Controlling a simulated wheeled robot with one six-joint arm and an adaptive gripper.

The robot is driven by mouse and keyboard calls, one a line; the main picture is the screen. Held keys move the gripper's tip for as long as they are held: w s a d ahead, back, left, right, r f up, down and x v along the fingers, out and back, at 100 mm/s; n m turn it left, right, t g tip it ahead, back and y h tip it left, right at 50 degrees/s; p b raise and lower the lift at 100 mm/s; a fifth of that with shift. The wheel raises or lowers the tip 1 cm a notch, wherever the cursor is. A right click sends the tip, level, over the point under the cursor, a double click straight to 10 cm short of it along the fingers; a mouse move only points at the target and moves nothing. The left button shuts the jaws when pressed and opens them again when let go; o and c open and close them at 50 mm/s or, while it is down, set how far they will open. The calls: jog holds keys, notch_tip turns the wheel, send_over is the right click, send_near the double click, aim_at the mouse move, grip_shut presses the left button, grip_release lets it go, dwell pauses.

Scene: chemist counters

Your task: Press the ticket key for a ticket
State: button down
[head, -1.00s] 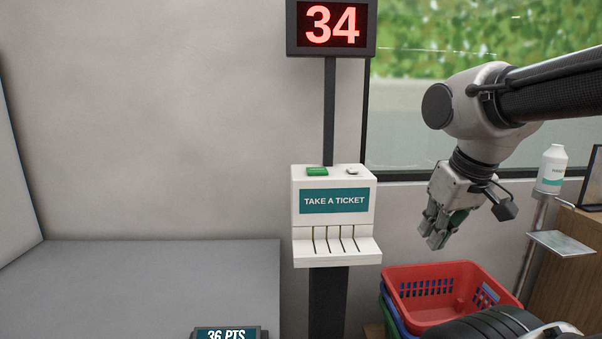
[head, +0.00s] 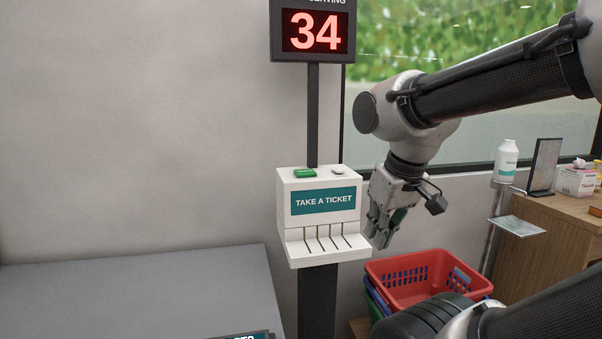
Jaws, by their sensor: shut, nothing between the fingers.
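The white ticket machine (head: 290,215) stands on a dark post in the middle of the head view. Its front carries a teal "TAKE A TICKET" label (head: 323,201). A green key (head: 305,173) sits on the left of its top, and a small pale round piece (head: 337,171) sits on the right. Several dark slots show in its lower front, with no ticket clearly sticking out. My gripper (head: 379,240) is shut and empty. It points down just right of the machine, lower than the green key. I cannot tell whether it touches the machine's side.
A display reading 34 (head: 317,31) is above the machine on the post. Stacked baskets, red on top (head: 425,279), stand below my gripper. A grey counter (head: 140,295) is at lower left. A bottle (head: 506,161) and a wooden counter (head: 560,215) are at right.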

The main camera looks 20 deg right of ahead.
jog(key=w, duration=0.1)
notch_tip(320, 180, up, 16)
jog(key=n+t, duration=0.5)
jog(key=n, duration=0.4)
send_over(302, 171)
jog(key=shift+s+a+f, duration=0.15)
jog(key=shift+f, duration=0.05)
jog(key=shift+f, duration=4.45)
jog(key=shift+f, duration=0.1)
jog(key=shift+f, duration=0.3)
